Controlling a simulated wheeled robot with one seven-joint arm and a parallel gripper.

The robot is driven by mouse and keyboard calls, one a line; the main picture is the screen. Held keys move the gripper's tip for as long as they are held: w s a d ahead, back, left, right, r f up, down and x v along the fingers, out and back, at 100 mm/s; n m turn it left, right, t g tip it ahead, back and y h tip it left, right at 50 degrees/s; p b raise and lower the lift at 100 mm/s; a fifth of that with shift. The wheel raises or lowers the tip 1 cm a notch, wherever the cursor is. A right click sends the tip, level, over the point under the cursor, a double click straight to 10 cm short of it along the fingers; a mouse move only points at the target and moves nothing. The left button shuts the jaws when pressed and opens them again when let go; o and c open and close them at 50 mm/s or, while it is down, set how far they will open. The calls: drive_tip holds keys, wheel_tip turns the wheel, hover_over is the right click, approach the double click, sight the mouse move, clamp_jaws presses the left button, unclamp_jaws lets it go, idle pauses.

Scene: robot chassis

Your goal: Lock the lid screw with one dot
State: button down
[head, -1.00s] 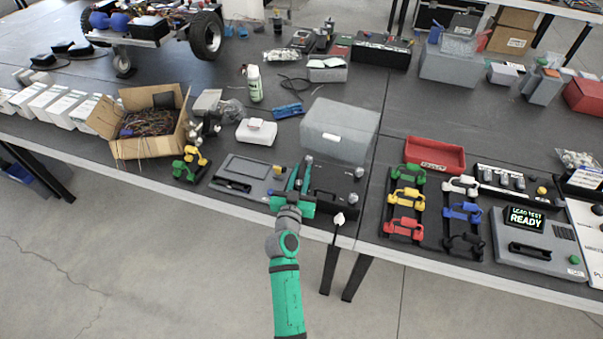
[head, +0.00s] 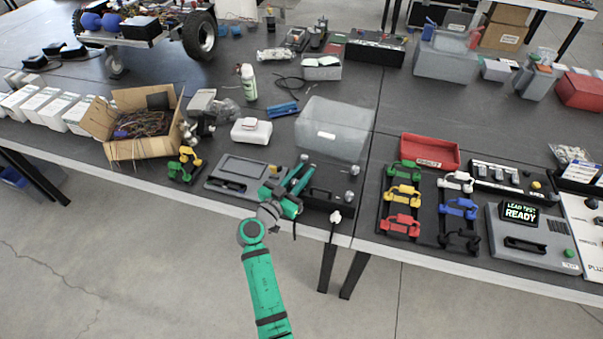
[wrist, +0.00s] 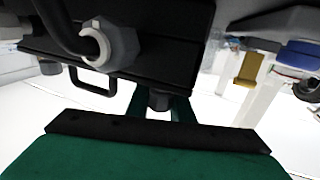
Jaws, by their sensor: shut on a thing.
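The black box (head: 322,198) sits at the table's front edge, with a translucent grey cover (head: 335,128) standing behind it. Grey knob-like screws show at its right, one at the back right (head: 354,170) and one at the front right (head: 349,196). My gripper (head: 303,173) reaches over the box's left side, tilted. In the wrist view, the green fingers close around a dark round screw (wrist: 158,100) under the box's dark edge. Dots on the screws are too small to make out.
A grey panel (head: 240,172) lies directly left of the box. A red tray (head: 430,152) and coloured clamps (head: 402,195) stand to the right.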

sight(292, 185)
drive_tip(key=c, duration=1.6)
unclamp_jaws()
drive_tip(key=shift+o, duration=0.2)
drive_tip(key=v, duration=1.1)
